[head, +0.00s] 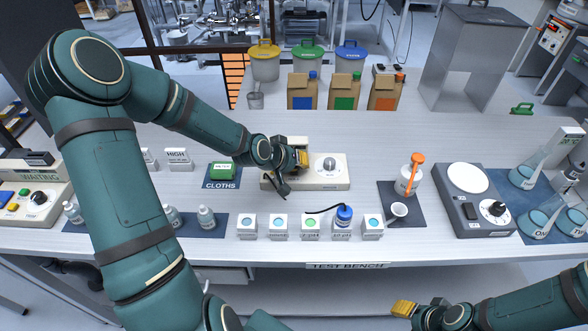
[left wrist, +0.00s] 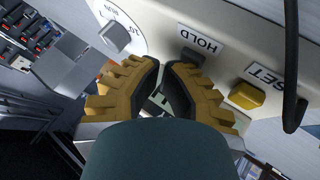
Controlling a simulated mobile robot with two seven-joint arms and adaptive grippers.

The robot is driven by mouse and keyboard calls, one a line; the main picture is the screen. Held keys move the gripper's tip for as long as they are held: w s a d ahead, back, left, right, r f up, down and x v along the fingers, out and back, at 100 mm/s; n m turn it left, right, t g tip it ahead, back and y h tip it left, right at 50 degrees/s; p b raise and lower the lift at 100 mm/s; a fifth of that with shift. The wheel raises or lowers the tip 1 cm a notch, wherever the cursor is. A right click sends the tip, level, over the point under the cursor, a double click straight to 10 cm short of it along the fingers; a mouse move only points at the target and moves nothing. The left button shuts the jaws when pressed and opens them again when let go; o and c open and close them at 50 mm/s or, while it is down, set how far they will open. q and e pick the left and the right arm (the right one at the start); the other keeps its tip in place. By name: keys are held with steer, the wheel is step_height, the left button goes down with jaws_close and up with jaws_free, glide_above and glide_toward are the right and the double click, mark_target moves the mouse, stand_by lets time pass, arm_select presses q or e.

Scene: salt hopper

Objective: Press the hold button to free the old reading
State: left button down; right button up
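The cream instrument (head: 335,182) stands mid-bench, with a grey knob (head: 329,163) on its right part. In the left wrist view its panel carries a dark grey hold button (left wrist: 193,57) beside the HOLD label (left wrist: 198,38). A yellow button (left wrist: 247,95) sits by the SET label. My left gripper (left wrist: 164,66) has its yellow-backed fingers drawn together, tips close to the hold button; I cannot tell whether they touch it. In the head view the left gripper (head: 301,158) covers the instrument's left part, and no reading shows. My right gripper (head: 403,308) is low, at the front.
An orange-topped bottle (head: 410,175) and a scale (head: 470,210) stand to the right. Paper bags (head: 344,92) are behind. A black cable (left wrist: 291,60) hangs across the wrist view.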

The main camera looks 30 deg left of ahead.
mark_target(298, 172)
arm_select(q)
steer(key=shift+r+p, duration=0.95)
steer(key=shift+r, duration=0.1)
step_height(298, 172, up, 5)
steer(key=p, duration=0.4)
steer(key=shift+f, duration=0.1)
stand_by(0.7)
